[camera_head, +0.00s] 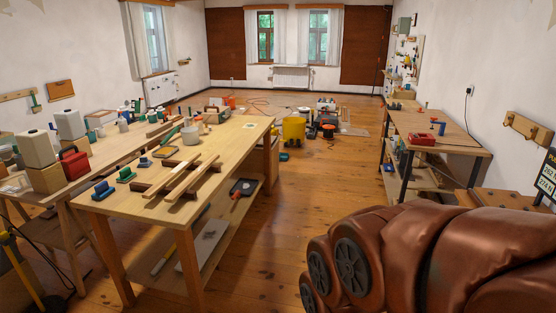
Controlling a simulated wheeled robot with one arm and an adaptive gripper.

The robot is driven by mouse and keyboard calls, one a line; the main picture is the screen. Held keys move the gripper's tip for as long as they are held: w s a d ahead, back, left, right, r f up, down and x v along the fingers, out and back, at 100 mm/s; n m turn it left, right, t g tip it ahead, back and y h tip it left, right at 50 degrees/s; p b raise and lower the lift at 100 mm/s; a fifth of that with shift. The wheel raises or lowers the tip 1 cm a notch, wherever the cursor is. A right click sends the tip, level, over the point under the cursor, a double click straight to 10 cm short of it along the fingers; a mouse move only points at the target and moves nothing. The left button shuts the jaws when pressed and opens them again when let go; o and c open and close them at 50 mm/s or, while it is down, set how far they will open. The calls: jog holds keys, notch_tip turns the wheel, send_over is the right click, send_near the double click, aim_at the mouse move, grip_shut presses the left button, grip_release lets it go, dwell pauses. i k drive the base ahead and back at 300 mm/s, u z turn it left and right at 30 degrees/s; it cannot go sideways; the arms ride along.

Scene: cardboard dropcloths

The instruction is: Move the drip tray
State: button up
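A dark, shallow tray (250,182) lies on the lower shelf at the right end of the near wooden workbench (235,140). It may be the drip tray, but I cannot tell for sure. A red-handled item (236,196) lies by its near side, and the tabletop hides part of the shelf. My gripper is not in view.
Wooden strips, small clamps and a pale pot (190,135) stand on the near workbench. A yellow bucket (293,131) and tools stand on the floor farther back. A side table (440,130) with a red box (422,139) lines the right wall. Wooden floor between is open.

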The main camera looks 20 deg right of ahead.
aim_at(283, 155)
jog(key=z, duration=1)
jog(key=i, duration=10.3)
